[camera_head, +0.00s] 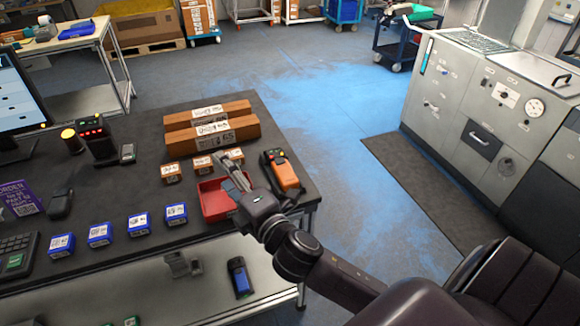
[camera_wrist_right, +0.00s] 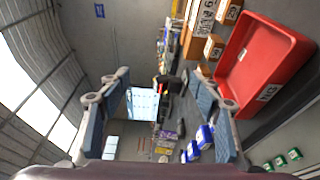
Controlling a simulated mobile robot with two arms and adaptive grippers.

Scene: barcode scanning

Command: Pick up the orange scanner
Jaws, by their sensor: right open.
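The orange scanner (camera_head: 284,172), orange with black parts, lies on the dark table near its right edge. My right gripper (camera_head: 232,165) is open and empty, just left of the scanner and over the red tray (camera_head: 213,203). It does not appear to touch the scanner. In the right wrist view, the two fingers of the right gripper (camera_wrist_right: 157,80) are spread with nothing between them, and the red tray (camera_wrist_right: 262,62) is at the right. I cannot make out the scanner in that view. My left gripper is not in view.
Small orange boxes (camera_head: 171,172) and long brown boxes (camera_head: 208,112) sit behind the tray. Several blue boxes (camera_head: 138,222) line the table's front. A black device (camera_head: 95,138) and a monitor (camera_head: 20,95) stand left. The floor right of the table is clear.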

